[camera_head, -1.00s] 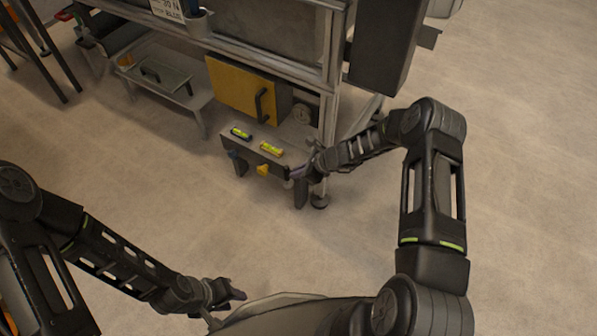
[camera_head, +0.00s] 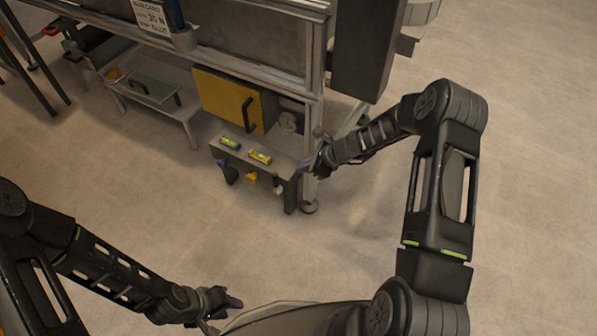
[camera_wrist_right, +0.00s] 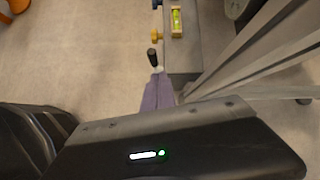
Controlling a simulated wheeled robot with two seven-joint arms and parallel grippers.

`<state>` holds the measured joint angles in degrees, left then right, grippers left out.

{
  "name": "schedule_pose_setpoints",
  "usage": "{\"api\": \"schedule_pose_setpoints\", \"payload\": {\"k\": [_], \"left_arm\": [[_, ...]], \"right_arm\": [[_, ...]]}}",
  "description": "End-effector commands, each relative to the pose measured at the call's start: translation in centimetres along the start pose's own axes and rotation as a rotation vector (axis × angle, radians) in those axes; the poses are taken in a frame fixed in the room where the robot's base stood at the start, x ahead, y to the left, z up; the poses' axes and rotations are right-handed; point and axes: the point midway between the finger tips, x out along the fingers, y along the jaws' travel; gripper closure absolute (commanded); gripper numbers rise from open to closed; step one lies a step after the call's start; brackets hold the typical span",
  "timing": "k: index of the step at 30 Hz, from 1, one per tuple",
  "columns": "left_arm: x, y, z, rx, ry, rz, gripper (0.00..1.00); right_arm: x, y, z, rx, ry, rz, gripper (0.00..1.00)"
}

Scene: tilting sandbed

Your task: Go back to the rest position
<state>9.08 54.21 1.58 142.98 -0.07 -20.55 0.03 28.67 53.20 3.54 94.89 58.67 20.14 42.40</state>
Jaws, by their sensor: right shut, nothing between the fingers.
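My right gripper (camera_head: 303,167) is shut and empty, with its purple fingers at the right end of a low grey bench (camera_head: 284,160). In the right wrist view its purple fingers (camera_wrist_right: 158,92) are together, just beside the bench end and close to a black-handled knob (camera_wrist_right: 152,59). I cannot tell whether they touch. My left gripper (camera_head: 228,303) hangs low at the bottom centre, away from the bench; its finger gap is not clear.
The bench carries two spirit levels (camera_head: 260,157) and front knobs, one blue (camera_head: 222,163), one yellow (camera_head: 251,178). Behind it stand a yellow-doored box (camera_head: 225,98) and a metal frame post (camera_head: 316,90). Floor on the right is clear.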

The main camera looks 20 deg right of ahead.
Motion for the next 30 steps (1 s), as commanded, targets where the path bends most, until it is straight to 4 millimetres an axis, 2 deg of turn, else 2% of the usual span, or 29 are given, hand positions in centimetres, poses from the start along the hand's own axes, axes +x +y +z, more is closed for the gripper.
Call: {"api": "schedule_pose_setpoints", "payload": {"k": [5,23,26,29,30], "left_arm": [[-0.3,0.1,0.0,0.0,0.0,0.0,0.64],[-0.3,0.1,0.0,0.0,0.0,0.0,0.64],[-0.2,0.1,0.0,0.0,0.0,0.0,0.64],[-0.2,0.1,0.0,0.0,0.0,0.0,0.64],[-0.2,0.1,0.0,0.0,0.0,0.0,0.64]], "right_arm": [[-1.0,-0.1,0.4,0.0,0.001,0.0,1.0],[-1.0,-0.1,0.3,-0.018,0.004,-0.002,1.0],[-0.9,-0.5,-0.8,-0.117,0.047,-0.02,1.0],[-0.6,2.0,-3.8,-0.332,0.147,0.015,1.0],[-0.4,3.7,-5.2,-0.438,0.189,0.044,1.0]]}}
